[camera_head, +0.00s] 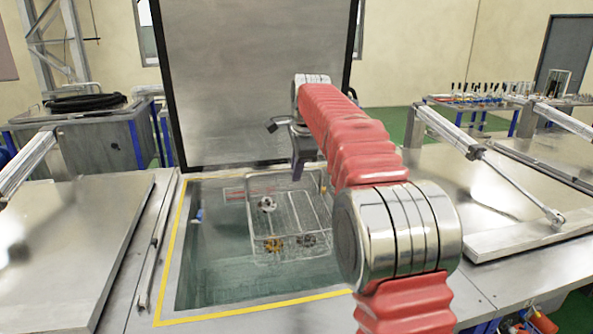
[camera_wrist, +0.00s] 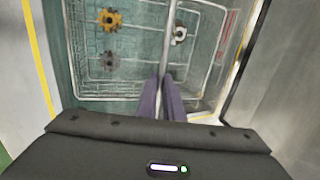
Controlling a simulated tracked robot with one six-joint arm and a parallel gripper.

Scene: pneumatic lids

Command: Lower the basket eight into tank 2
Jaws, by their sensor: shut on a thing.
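A wire basket (camera_head: 290,225) with several small metal and brass parts in it hangs inside the open tank (camera_head: 200,262), which has a yellow-edged rim and greenish liquid. The basket is in the tank opening, toward its back right. My gripper (camera_head: 299,172) is above the basket at the tank's back. In the wrist view my gripper's two dark fingers (camera_wrist: 168,88) are shut on the bar across the basket (camera_wrist: 100,97). The parts show through the mesh. My arm hides the tank's right side. I cannot read any number on the basket or tank.
A large grey lid (camera_head: 255,80) stands raised behind the tank. Closed metal lids lie to the left (camera_head: 65,245) and right (camera_head: 540,190), with pneumatic cylinders (camera_head: 530,185) beside them. A tool table (camera_head: 490,100) stands far back right.

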